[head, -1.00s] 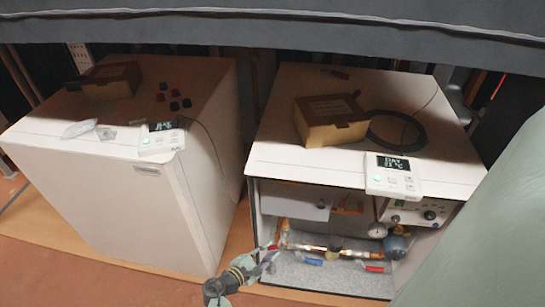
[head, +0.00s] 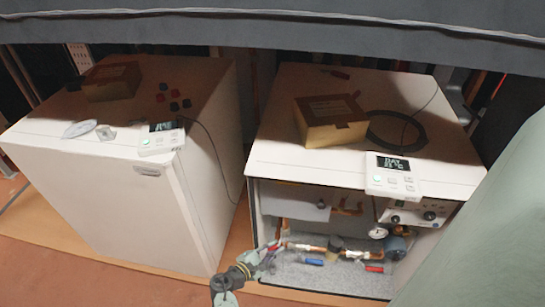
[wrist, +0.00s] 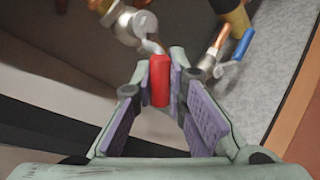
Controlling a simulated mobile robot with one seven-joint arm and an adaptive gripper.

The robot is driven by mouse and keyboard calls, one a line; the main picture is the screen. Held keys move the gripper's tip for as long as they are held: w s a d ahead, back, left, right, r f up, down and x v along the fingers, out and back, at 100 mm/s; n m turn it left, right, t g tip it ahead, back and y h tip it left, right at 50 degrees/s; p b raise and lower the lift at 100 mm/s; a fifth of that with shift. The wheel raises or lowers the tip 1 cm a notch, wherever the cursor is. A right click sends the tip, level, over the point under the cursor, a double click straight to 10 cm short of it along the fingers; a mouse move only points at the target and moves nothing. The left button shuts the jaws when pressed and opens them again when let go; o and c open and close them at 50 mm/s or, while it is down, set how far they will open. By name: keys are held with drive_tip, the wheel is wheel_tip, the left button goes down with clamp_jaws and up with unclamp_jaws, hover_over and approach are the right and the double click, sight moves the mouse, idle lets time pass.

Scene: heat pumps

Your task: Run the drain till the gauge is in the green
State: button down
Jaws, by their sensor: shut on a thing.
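My gripper (head: 266,259) is at the lower left of the open right-hand unit. In the wrist view (wrist: 158,95) its fingers are closed on the red handle (wrist: 160,80) of a lever valve (wrist: 140,25), with the handle between the fingertips. The round white pressure gauge (head: 378,231) sits at the right of the pipework. Its needle and green band are too small to read. Whether water is running from the drain cannot be seen.
Blue-handled levers (head: 313,262) and another red-handled lever (head: 374,268) lie along the pipework. A controller (head: 393,177) and a cardboard box (head: 330,121) sit on the right unit (head: 285,155). The left unit (head: 90,185) is closed.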

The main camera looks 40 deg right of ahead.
drive_tip(key=shift+r, duration=0.15)
drive_tip(key=m+y+p, duration=0.1)
drive_tip(key=r+t+p, duration=0.1)
drive_tip(key=p, duration=0.1)
drive_tip(key=shift+w+a+r+m+y, duration=0.2)
drive_tip(key=shift+m+y, duration=0.2)
drive_tip(key=shift+w+a+r+m+t+y+p, duration=0.1)
drive_tip(key=shift+r+m+t+y+p, duration=0.4)
drive_tip(key=shift+p, duration=0.5)
drive_tip(key=shift+w+a+r+m+t+y+p, duration=0.15)
drive_tip(key=shift+m+t+y+p, duration=0.15)
drive_tip(key=shift+m+y+p, duration=0.5)
drive_tip(key=shift+d, duration=0.1)
drive_tip(key=c, duration=1.9)
unclamp_jaws()
drive_tip(key=shift+s, duration=0.1)
wheel_tip(320, 180, up, 10)
drive_tip(key=shift+r, duration=0.1)
